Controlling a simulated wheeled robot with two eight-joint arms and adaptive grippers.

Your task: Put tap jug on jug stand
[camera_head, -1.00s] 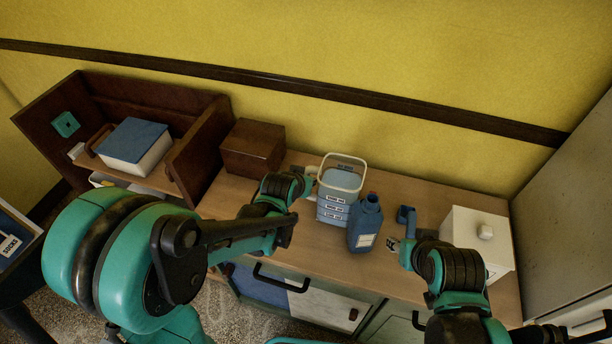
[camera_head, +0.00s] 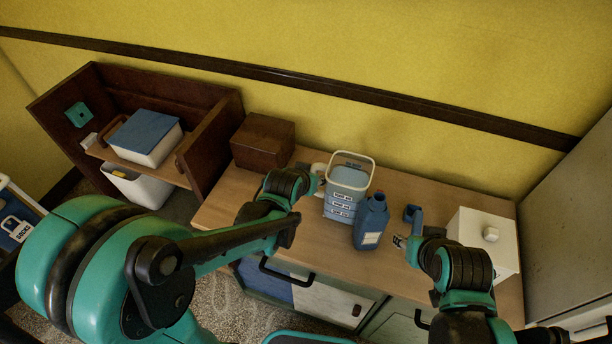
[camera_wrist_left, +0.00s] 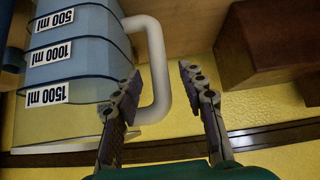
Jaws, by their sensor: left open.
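The tap jug (camera_head: 347,182) is a light blue jug with a white rim and measure labels, standing on the wooden counter. In the left wrist view the jug (camera_wrist_left: 85,22) fills the upper left, upside down, with its white handle (camera_wrist_left: 158,60) to the right. My left gripper (camera_head: 320,182) is at the jug's left side. In the wrist view its open fingers (camera_wrist_left: 157,95) point at the handle, which reaches between them. My right gripper (camera_head: 412,240) is right of the blue bottle; its fingers are too small to read. I cannot identify the jug stand.
A blue bottle (camera_head: 371,222) stands close beside the jug's right side. A white lidded box (camera_head: 484,240) is at the counter's right end. A brown wooden box (camera_head: 263,141) stands behind left, next to a wooden shelf unit (camera_head: 215,135). The yellow wall (camera_head: 400,50) bounds the back.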

